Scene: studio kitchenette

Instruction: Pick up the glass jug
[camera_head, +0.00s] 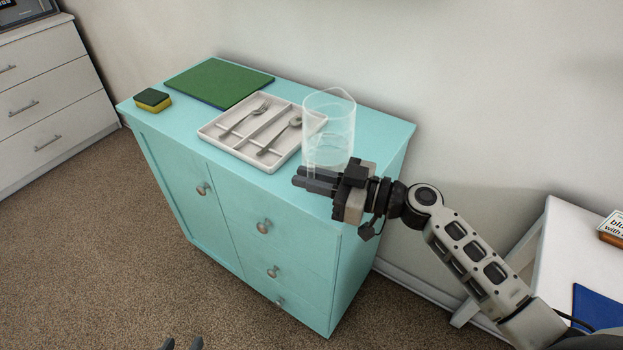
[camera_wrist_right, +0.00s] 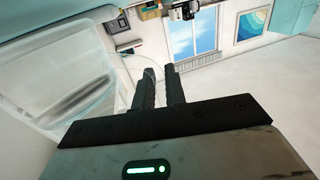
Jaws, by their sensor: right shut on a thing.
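The clear glass jug (camera_head: 329,125) stands upright on the turquoise cabinet, beside the right end of the cutlery tray. My right gripper (camera_head: 314,179) comes in from the right at the jug's near side, its fingers low by the handle. In the right wrist view the jug (camera_wrist_right: 75,80) fills the left side, and my right gripper (camera_wrist_right: 160,85) is shut on its handle. Only the tips of my left gripper (camera_head: 183,343) show at the bottom edge, apart, with nothing seen between them.
The turquoise cabinet (camera_head: 290,195) also holds a white cutlery tray (camera_head: 228,150) with a fork and a spoon, a green board (camera_head: 220,80), and a sponge (camera_head: 152,100). A wall stands close behind. A white table (camera_head: 560,245) is at the right.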

